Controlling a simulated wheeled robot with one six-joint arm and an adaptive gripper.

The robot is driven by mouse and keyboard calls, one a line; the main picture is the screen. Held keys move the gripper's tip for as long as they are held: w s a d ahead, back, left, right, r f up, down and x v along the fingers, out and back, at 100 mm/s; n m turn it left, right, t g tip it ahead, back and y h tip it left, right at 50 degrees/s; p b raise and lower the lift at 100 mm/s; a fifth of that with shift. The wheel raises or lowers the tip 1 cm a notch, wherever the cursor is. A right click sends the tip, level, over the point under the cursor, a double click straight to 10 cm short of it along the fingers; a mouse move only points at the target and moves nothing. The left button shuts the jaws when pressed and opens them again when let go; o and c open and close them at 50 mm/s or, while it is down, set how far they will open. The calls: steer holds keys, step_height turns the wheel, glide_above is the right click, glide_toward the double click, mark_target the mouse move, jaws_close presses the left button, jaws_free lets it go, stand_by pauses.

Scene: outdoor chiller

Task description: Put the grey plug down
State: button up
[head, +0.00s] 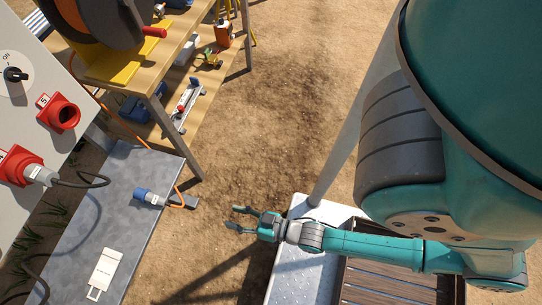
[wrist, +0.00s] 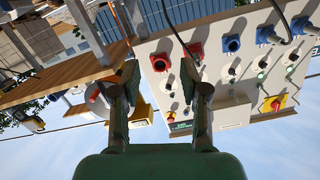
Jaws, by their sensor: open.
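A grey plug (head: 40,175) with a black cable sits in the lower red socket (head: 14,165) of the grey panel at the left of the head view. My gripper (head: 238,219) is open and empty, out over the bare ground to the right of the grey shelf, well apart from the plug. In the wrist view, which is upside down, the open fingers (wrist: 158,82) point toward the panel (wrist: 228,75). A black cable reaches a red socket there (wrist: 195,49); the plug itself is hard to make out.
A wooden workbench (head: 165,105) with a cable reel (head: 98,18) stands behind. The ground (head: 270,110) between bench and my arm is clear.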

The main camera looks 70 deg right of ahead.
steer(key=s+r+n+g, duration=0.1)
steer(key=s+r, duration=0.5)
steer(key=r, duration=0.2)
steer(key=s+r+n, duration=0.2)
steer(key=s+r, duration=0.4)
steer(key=r, duration=0.3)
steer(key=shift+g, duration=0.4)
steer(key=shift+d+r, duration=0.1)
steer(key=shift+c, duration=0.4)
